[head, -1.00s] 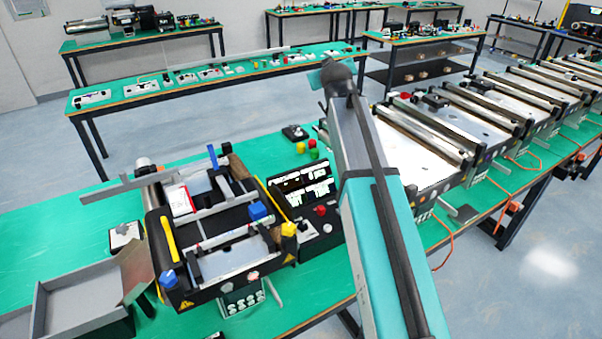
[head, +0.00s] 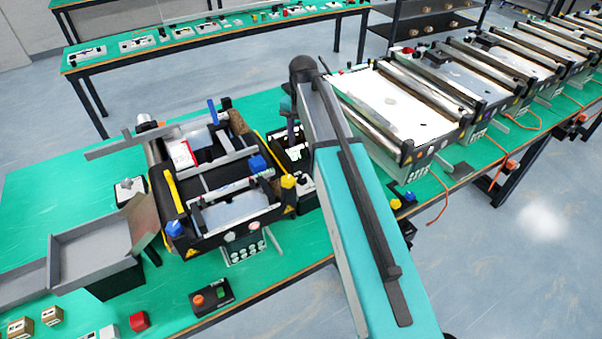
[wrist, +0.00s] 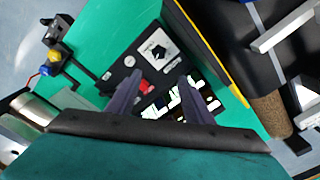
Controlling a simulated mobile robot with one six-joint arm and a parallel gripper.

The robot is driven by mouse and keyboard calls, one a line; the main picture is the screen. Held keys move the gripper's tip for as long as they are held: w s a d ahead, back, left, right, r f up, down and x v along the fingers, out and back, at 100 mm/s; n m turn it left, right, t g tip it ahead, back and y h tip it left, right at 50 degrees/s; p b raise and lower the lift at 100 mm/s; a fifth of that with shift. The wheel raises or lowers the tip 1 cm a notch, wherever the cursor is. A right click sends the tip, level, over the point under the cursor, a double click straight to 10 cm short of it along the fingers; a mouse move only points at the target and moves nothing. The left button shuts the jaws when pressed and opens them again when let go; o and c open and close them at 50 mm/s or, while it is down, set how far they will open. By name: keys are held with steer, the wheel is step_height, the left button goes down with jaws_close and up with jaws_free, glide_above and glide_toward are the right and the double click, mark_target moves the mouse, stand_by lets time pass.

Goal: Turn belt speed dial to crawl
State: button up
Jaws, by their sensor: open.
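The dial (wrist: 158,51) is a dark knob on a white square plate, on a black control panel (wrist: 117,75) in the wrist view. I cannot read its marks or setting. A red button (wrist: 145,87) and a lit screen (wrist: 165,108) are on the same panel. My gripper (wrist: 160,78) is open and empty over the panel, its two dark fingers apart. The dial shows above and between the fingertips, apart from both. In the head view, my arm hides most of the panel, including the dial, and only part of a finger shows.
A black conveyor unit (head: 186,230) with yellow and blue parts stands close left of the panel in the head view. More conveyors (head: 395,100) line the right. A grey open box (head: 90,245) is at left. A small box with an orange button (head: 199,299) lies at the front edge.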

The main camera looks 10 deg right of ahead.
mark_target(303, 177)
steer(key=shift+s+a+f, duration=0.15)
steer(key=shift+s, duration=0.3)
steer(key=shift+w+f, duration=0.1)
steer(key=shift+f, duration=0.1)
steer(key=shift+f+b, duration=4.25)
steer(key=shift+f, duration=2.45)
steer(key=shift+c, duration=0.5)
steer(key=c, duration=1)
steer(key=shift+o, duration=0.3)
